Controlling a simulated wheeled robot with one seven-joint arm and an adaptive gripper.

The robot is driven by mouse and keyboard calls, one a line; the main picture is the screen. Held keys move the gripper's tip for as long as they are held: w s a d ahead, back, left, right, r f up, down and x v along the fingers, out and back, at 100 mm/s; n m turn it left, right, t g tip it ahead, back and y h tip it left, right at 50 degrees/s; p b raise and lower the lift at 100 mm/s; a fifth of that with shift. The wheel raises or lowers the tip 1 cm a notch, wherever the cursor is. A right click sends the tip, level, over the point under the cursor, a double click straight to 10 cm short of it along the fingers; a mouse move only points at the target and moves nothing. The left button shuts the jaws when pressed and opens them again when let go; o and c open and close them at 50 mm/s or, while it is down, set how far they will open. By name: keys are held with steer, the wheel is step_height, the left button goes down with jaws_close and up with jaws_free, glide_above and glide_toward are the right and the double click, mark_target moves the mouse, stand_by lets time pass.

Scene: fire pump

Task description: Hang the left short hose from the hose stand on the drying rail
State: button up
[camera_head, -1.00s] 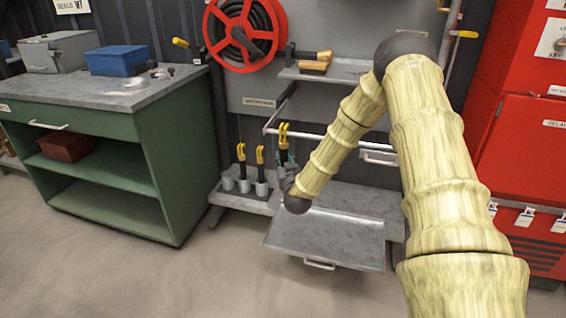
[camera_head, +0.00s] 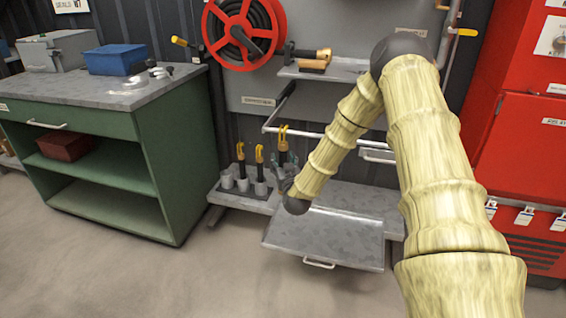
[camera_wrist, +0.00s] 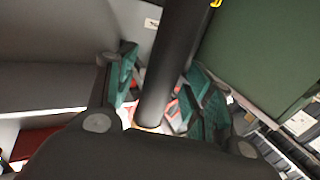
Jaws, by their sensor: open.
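The left short hose (camera_head: 240,164), black with a yellow loop on top, stands upright in the hose stand (camera_head: 238,194). A similar short hose (camera_head: 260,162) stands just right of it, and a taller one (camera_head: 283,145) farther right. My gripper (camera_head: 283,166) is at the right end of the stand, by the taller hose. In the wrist view my gripper (camera_wrist: 160,88) is open, with its teal finger pads on either side of a black hose (camera_wrist: 172,65). Contact cannot be told. The drying rail (camera_head: 325,136) is the pale bar above the stand, partly hidden by my arm.
A grey tray (camera_head: 325,240) with a handle juts out below my gripper. A green workbench (camera_head: 170,165) stands at the left and a red cabinet (camera_head: 525,140) at the right. A shelf (camera_head: 345,70) and red hose reel (camera_head: 243,30) are above. The floor in front is clear.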

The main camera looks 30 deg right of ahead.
steer(key=v, duration=1.2)
steer(key=s+a+f+n+g+y, duration=0.2)
steer(key=s+a+f+g+y, duration=0.15)
steer(key=a+f, duration=0.55)
steer(key=s+a+f+n+g+y, duration=0.15)
steer(key=s+a+f+g, duration=0.45)
steer(key=s+f, duration=0.6)
steer(key=s+a+f+g+y, duration=0.2)
steer(key=s+a+f+g, duration=0.2)
steer(key=s+a+f, duration=0.75)
steer(key=s+d+g, duration=0.2)
steer(key=s+g, duration=0.1)
steer(key=s, duration=1.2)
step_height(320, 180, up, 20)
steer(key=p, duration=1.9)
steer(key=shift+w+d, duration=0.2)
steer(key=shift+w, duration=0.05)
steer(key=shift+n, duration=0.25)
